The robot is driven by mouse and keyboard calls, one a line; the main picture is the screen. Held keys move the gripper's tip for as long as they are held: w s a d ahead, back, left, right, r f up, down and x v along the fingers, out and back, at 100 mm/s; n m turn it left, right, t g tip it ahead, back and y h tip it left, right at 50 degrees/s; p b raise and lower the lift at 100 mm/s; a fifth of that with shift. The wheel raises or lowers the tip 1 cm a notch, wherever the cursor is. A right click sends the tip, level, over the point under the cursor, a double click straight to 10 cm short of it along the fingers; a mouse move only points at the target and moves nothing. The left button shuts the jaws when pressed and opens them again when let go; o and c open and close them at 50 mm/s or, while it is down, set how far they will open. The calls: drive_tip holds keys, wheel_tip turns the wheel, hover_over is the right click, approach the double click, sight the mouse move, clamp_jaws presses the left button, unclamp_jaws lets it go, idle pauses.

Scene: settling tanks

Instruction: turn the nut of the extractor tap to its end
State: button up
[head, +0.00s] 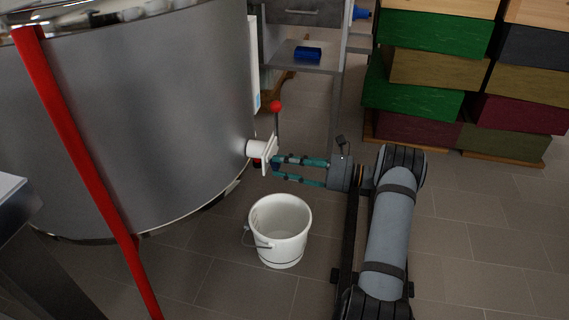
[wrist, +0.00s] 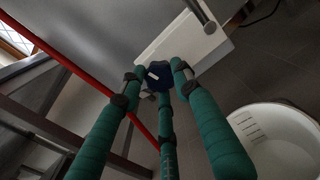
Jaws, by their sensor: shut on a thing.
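The extractor tap (head: 258,150) is a white spout with a flat white plate, low on the side of the large steel extractor tank (head: 130,110). A lever with a red ball (head: 275,106) rises from it. In the wrist view the white tap plate (wrist: 190,45) lies behind the dark blue nut (wrist: 151,79), which bears a white mark. My gripper (head: 277,167) reaches the tap from the right with its green fingers. It is shut on the nut, with the fingertips around it in the wrist view (wrist: 152,80). The fingers partly hide the nut; in the head view it is hardly visible.
A white bucket (head: 280,230) stands on the floor below the tap and my gripper. A red leg (head: 90,170) crosses in front of the tank. Stacked coloured boxes (head: 420,90) stand at the back right. The floor at the right is clear.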

drive_tip(key=n, duration=0.8)
drive_tip(key=shift+b, duration=0.4)
drive_tip(key=n+b, duration=0.2)
drive_tip(key=n, duration=0.2)
drive_tip(key=shift+f+n, duration=0.1)
drive_tip(key=shift+n, duration=0.2)
drive_tip(key=shift+n+b, duration=0.85)
drive_tip(key=shift+n, duration=0.65)
drive_tip(key=o, duration=1.1)
drive_tip(key=shift+o, duration=0.2)
drive_tip(key=v, duration=1.2)
